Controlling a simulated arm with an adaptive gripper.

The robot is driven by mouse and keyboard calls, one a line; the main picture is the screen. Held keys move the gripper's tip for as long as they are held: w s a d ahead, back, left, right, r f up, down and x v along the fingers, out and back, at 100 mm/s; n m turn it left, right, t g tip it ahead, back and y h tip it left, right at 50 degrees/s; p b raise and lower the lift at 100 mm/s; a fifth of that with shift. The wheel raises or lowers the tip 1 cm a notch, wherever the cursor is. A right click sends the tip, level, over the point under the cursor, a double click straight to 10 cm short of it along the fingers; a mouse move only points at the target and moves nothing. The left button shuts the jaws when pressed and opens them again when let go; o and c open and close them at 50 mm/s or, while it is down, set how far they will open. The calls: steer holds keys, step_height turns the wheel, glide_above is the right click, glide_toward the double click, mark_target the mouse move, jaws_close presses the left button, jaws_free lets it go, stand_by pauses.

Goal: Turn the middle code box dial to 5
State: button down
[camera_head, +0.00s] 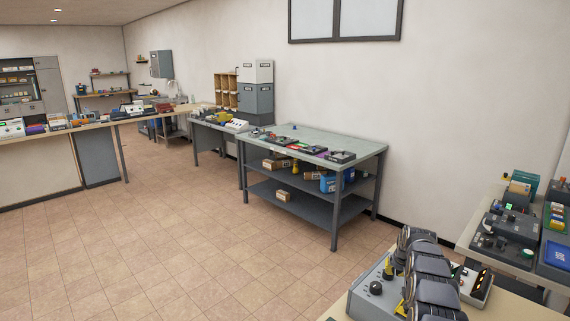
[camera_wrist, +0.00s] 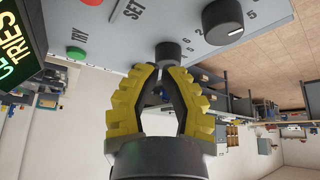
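The grey code box (camera_head: 372,304) stands on the near table at the lower right of the head view, partly hidden by my arm. One dial (camera_wrist: 168,50) is right at the tips of my yellow-fingered gripper (camera_wrist: 160,74). It looks like the middle dial, but I cannot be sure. The fingers are drawn close together there; whether they clamp the dial is unclear.
The tiled floor (camera_head: 180,240) is open.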

mark_target(388, 279)
steer(key=shift+r, duration=1.5)
steer(key=shift+w+a+r, duration=0.2)
steer(key=shift+a+r, duration=0.05)
steer(key=shift+a, duration=0.3)
steer(key=shift+w+a+r, duration=0.15)
steer(key=shift+a+r, duration=0.05)
steer(key=shift+a, duration=0.35)
steer(key=shift+f, duration=3.5)
steer(key=shift+w+d, duration=0.2)
steer(key=shift+w, duration=0.1)
steer(key=shift+s+d, duration=0.15)
steer(key=shift+d, duration=0.3)
